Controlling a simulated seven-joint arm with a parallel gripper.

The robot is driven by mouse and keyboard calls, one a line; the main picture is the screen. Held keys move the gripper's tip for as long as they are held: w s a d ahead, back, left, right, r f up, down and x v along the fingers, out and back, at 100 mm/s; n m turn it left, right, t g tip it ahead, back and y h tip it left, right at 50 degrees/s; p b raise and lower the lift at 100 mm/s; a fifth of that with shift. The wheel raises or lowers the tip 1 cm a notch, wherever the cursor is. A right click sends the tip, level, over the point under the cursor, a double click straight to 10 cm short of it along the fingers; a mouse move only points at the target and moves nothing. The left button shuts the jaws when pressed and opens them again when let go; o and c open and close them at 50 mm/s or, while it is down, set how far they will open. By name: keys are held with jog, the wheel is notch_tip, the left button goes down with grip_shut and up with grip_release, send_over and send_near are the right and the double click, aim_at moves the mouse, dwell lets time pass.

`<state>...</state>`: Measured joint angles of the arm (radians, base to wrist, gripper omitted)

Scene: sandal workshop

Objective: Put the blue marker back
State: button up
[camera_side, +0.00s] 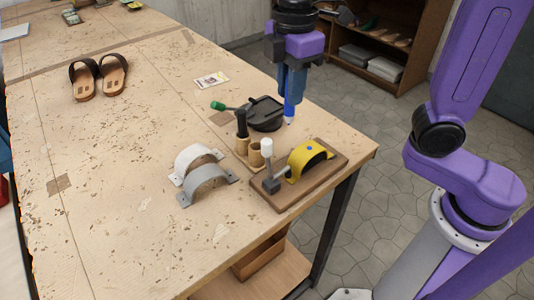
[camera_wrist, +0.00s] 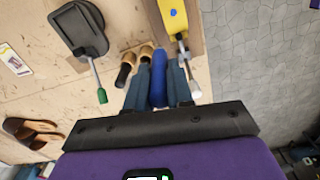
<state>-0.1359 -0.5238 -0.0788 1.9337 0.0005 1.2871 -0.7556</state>
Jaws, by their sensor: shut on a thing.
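My gripper (camera_side: 291,88) is shut on the blue marker (camera_side: 289,110), which hangs upright, tip down, near the table's right edge; I cannot tell its height. In the wrist view the marker (camera_wrist: 158,80) lies between the two fingers (camera_wrist: 158,92). A holder with two wooden cups stands left of and nearer than the marker in the side view. A black marker stands in the left cup (camera_side: 241,148). The right cup (camera_side: 256,156) looks empty. Both cups also show in the wrist view (camera_wrist: 146,50), ahead of the fingers.
A black device (camera_side: 265,113) with a green-tipped lever stands behind the cups. A board (camera_side: 325,168) with a white-handled clamp and a yellow strap marked with a blue dot is in front. Sandals (camera_side: 98,76) and a card (camera_side: 211,80) lie farther off.

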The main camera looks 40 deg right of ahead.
jog(key=shift+w+a+f, duration=0.7)
jog(key=shift+w+f, duration=0.1)
jog(key=shift+f, duration=1.05)
jog(key=shift+w+a+f, duration=0.75)
jog(key=shift+w+f, duration=0.1)
jog(key=shift+f, duration=1.05)
jog(key=shift+w+a+f, duration=0.7)
jog(key=shift+w+f, duration=0.1)
jog(key=shift+f, duration=1.05)
jog(key=shift+f, duration=0.15)
jog(key=o, duration=0.5)
notch_tip(320, 180, up, 12)
jog(key=shift+r, duration=0.2)
jog(key=shift+s+d, duration=0.1)
